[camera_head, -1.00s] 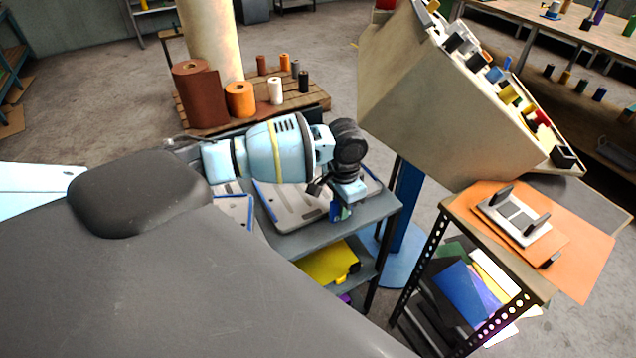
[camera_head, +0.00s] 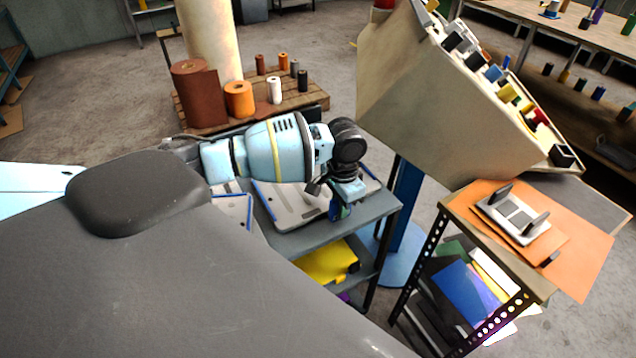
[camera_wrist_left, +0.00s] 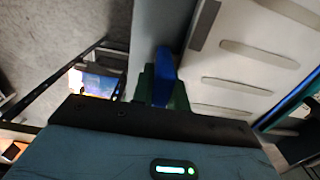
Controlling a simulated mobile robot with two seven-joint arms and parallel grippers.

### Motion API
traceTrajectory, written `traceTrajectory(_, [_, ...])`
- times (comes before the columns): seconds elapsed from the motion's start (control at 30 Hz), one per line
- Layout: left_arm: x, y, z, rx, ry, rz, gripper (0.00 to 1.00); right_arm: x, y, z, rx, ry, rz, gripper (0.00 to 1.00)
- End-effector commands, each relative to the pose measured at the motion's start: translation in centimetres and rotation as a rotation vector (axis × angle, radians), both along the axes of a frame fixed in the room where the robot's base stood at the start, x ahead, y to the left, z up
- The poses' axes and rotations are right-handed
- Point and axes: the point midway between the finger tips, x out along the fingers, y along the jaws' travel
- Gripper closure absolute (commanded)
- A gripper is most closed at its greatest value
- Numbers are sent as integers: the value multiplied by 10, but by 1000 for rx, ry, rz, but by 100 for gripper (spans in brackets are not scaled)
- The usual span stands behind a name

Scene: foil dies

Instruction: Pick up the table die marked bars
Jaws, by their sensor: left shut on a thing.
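My left gripper (camera_head: 341,207) is over the front right edge of a pale slotted tray (camera_head: 285,207) on a grey table. I cannot tell whether the die touches the tray. My right gripper is not in view.
A second pale tray (camera_head: 233,209) lies to the left, partly behind my body. A large beige sloped rack (camera_head: 440,110) stands close to the right of my wrist. A wooden-topped stand (camera_head: 455,207) holds a small press-like fixture (camera_head: 513,217). The grey table's front is clear.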

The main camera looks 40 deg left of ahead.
Motion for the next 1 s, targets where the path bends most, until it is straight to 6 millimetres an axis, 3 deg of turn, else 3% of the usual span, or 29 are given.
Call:
traceTrajectory(0.27, [2, 0, 6, 0, -6, 0, 100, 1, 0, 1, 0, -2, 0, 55])
traceTrajectory(0.63, [1, -1, 41, 0, -9, -1, 100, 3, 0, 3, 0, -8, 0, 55])
traceTrajectory(1.0, [-41, -49, 45, -3, -9, -6, 100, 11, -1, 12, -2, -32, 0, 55])
